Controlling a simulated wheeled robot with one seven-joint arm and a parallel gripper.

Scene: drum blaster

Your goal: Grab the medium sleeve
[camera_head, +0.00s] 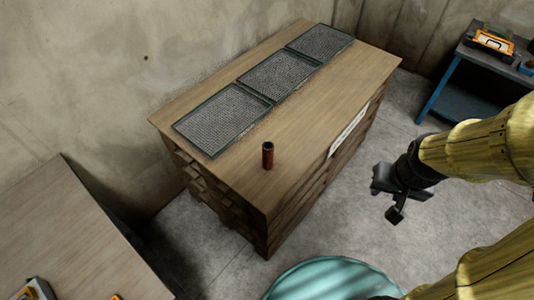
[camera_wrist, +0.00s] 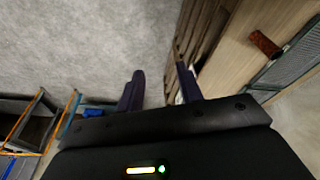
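A small reddish-brown cylinder (camera_head: 267,155), likely the sleeve, stands upright on the wooden cabinet top (camera_head: 330,95), near its front edge. It is the only such cylinder I see, so its size class cannot be told. In the wrist view the same cylinder (camera_wrist: 265,44) shows at the upper right, well away from the fingers. My gripper (camera_head: 384,205) hangs over the floor to the right of the cabinet, apart from the cylinder. In the wrist view my gripper (camera_wrist: 162,92) has its two fingers spread with nothing between them.
Three mesh trays (camera_head: 278,75) lie in a row along the cabinet's back. A blue workbench (camera_head: 466,85) with a yellow device (camera_head: 493,41) stands at the far right. A teal round object (camera_head: 330,280) is at the bottom. Another wooden surface (camera_head: 60,225) is at the left.

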